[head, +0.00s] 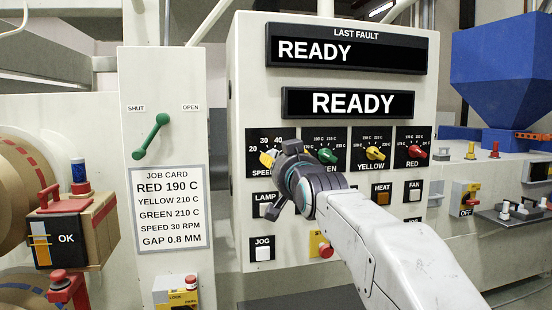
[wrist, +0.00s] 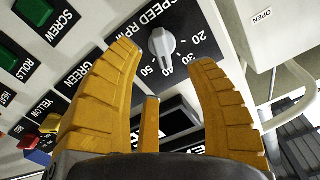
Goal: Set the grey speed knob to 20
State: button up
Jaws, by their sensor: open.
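The grey speed knob (wrist: 162,42) sits on a black dial panel (wrist: 200,20) marked SPEED RPM, seen rotated in the wrist view. The 20 is at the right of the scale. My gripper (wrist: 163,58) is open. Its two orange fingers stand either side of the knob in the picture, apart from it, with nothing held. In the head view my gripper (head: 279,156) is in front of the speed panel and hides the knob; 20, 30 and 40 show above.
Green (head: 327,155), yellow (head: 375,153) and red (head: 415,152) knobs sit in a row to the right. LAMP (head: 264,211) and JOG buttons are below. A job card (head: 167,206) reads SPEED 30 RPM. A green lever (head: 151,137) stands left.

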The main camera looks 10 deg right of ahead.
jog(key=shift+w+p, duration=1.35)
jog(key=shift+w, duration=1.85)
jog(key=shift+o, duration=0.2)
grip_shut()
